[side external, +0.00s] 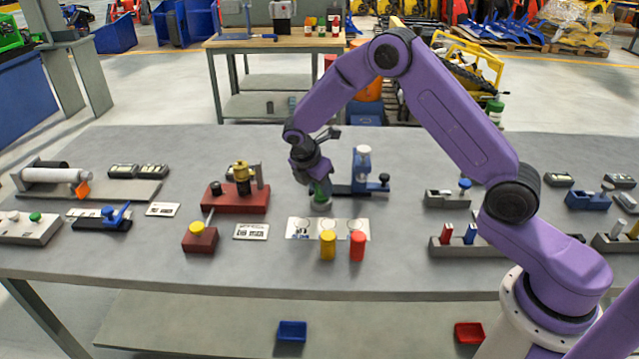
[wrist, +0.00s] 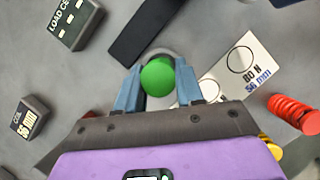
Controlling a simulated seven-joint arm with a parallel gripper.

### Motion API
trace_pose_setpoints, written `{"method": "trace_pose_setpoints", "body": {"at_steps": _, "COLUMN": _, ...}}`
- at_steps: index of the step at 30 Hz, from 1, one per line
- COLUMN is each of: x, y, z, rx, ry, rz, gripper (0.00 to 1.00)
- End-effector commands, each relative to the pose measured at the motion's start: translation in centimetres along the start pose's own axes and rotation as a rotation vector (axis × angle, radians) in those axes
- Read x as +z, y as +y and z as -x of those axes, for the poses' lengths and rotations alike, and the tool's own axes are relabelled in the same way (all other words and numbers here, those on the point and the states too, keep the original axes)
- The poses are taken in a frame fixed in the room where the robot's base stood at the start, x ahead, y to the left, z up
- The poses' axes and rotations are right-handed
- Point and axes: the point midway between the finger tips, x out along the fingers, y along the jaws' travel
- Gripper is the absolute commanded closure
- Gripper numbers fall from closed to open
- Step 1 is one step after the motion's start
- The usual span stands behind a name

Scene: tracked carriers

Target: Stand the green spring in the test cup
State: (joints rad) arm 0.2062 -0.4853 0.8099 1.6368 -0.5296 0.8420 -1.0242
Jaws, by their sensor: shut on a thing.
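My gripper (wrist: 158,88) is shut on the green spring (wrist: 158,77), one finger on each side of it. In the side external view the green spring (side external: 321,187) hangs upright below my gripper (side external: 318,178). A grey cup (side external: 320,205), which looks like the test cup, is directly under it. In the wrist view a grey rim (wrist: 160,53) shows behind the green top. The spring's lower end is hidden, so I cannot tell whether it touches the cup's floor.
A blue test stand (side external: 363,165) with a dark base stands just right of the cup. A yellow spring (side external: 328,246) and a red spring (side external: 357,247) stand at a white card (side external: 300,229) in front. A dark red fixture (side external: 236,198) is to the left.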

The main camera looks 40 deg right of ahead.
Motion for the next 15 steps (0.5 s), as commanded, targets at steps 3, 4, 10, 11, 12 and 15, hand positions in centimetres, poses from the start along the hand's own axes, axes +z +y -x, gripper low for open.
{"method": "trace_pose_setpoints", "body": {"at_steps": 3, "x": -0.09, "y": -0.01, "z": -0.25, "rx": -0.001, "ry": 0.0, "rz": 0.0, "gripper": 0.94}}
{"method": "trace_pose_setpoints", "body": {"at_steps": 4, "x": -0.11, "y": -0.01, "z": -0.31, "rx": -0.001, "ry": 0.0, "rz": 0.0, "gripper": 0.94}}
{"method": "trace_pose_setpoints", "body": {"at_steps": 10, "x": -0.25, "y": -0.01, "z": -0.67, "rx": -0.001, "ry": 0.0, "rz": 0.0, "gripper": 0.94}}
{"method": "trace_pose_setpoints", "body": {"at_steps": 11, "x": -0.27, "y": -0.01, "z": -0.71, "rx": -0.001, "ry": 0.0, "rz": 0.0, "gripper": 0.94}}
{"method": "trace_pose_setpoints", "body": {"at_steps": 12, "x": -0.28, "y": -0.01, "z": -0.75, "rx": -0.001, "ry": 0.0, "rz": -0.001, "gripper": 0.94}}
{"method": "trace_pose_setpoints", "body": {"at_steps": 15, "x": -0.3, "y": 0.0, "z": -0.77, "rx": 0.0, "ry": 0.0, "rz": -0.001, "gripper": 0.94}}
